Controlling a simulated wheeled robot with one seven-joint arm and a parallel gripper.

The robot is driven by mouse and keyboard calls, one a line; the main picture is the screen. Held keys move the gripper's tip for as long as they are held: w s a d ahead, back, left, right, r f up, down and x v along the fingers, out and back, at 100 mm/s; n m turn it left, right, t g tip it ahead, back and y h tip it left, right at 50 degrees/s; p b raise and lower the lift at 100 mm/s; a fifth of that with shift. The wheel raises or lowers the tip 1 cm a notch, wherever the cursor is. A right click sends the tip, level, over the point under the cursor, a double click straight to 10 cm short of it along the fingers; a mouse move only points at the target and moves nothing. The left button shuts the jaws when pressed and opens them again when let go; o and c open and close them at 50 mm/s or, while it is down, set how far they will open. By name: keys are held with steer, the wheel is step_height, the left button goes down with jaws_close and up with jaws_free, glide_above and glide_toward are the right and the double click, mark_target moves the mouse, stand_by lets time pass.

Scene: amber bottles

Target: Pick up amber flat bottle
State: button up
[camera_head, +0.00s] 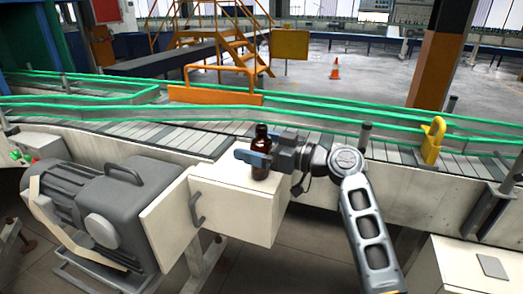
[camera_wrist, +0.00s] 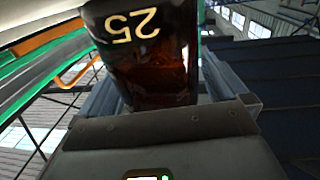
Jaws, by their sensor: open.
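The amber flat bottle (camera_head: 262,134) is dark brown with a dark cap. It stands upright on a pale box-shaped ledge (camera_head: 232,207) beside the conveyor in the head view. In the wrist view the bottle (camera_wrist: 155,60) fills the upper middle, with "25" printed on it upside down. My gripper (camera_head: 256,159) reaches in from the right with its fingers around the bottle's body. The fingers are open, one on each side of the bottle in the wrist view. They hide part of the bottle, and I cannot tell whether either finger touches it.
A conveyor (camera_head: 160,137) with green rails (camera_head: 310,116) runs behind the ledge. A grey motor (camera_head: 95,215) with a handle is at left. A yellow bracket (camera_head: 433,140) stands on the conveyor side at right. The ledge's front part is clear.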

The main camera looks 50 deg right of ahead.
steer(key=shift+w, duration=0.3)
steer(key=shift+c, duration=0.4)
